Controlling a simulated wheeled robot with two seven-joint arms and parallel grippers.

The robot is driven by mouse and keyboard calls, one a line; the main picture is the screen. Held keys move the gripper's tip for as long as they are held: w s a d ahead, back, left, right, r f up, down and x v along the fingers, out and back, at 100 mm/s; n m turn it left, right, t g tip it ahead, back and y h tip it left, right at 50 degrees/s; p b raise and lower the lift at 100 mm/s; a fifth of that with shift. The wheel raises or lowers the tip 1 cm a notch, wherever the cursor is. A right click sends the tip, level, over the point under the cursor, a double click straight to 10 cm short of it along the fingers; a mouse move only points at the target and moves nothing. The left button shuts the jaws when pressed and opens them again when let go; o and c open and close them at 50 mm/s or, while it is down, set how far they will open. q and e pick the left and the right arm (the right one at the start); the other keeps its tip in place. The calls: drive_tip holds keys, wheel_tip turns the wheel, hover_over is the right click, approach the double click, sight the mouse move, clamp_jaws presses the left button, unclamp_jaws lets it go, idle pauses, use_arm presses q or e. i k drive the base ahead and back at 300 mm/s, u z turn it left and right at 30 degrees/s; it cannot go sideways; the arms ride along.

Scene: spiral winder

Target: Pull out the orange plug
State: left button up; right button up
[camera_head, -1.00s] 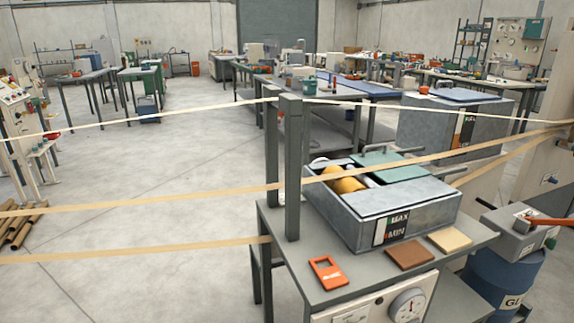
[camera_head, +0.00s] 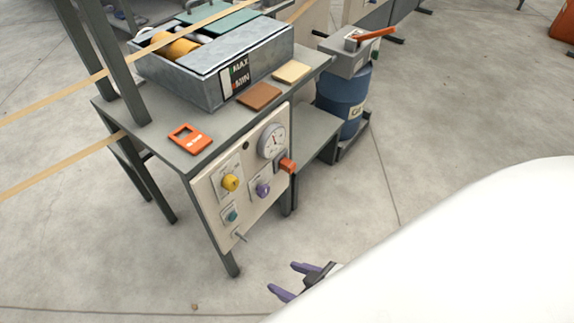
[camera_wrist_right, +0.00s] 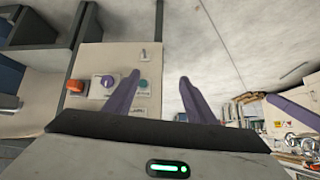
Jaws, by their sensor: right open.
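In the right wrist view the orange part (camera_wrist_right: 75,87) shows at the left of the panel, which appears upside down. My right gripper (camera_head: 283,279) has purple fingers and is open and empty. In the head view it appears below the panel, apart from it. In the right wrist view the open fingers (camera_wrist_right: 160,77) have the orange part off to their left. My left gripper is not identifiable in these views.
The panel also has a yellow knob (camera_head: 230,182), a purple knob (camera_head: 262,190), a teal button (camera_head: 232,215) and a toggle (camera_head: 239,236). An orange tag (camera_head: 190,138) lies on the tabletop. A blue drum (camera_head: 343,100) stands behind right.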

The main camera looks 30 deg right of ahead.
sight(289, 166)
drive_tip(key=k, duration=1.35)
drive_tip(key=z, duration=0.35)
drive_tip(key=i, duration=0.35)
drive_tip(key=z, duration=0.9)
drive_tip(key=i, duration=0.8)
drive_tip(key=u, duration=0.6)
drive_tip(key=i, duration=0.6)
drive_tip(key=u, duration=0.65)
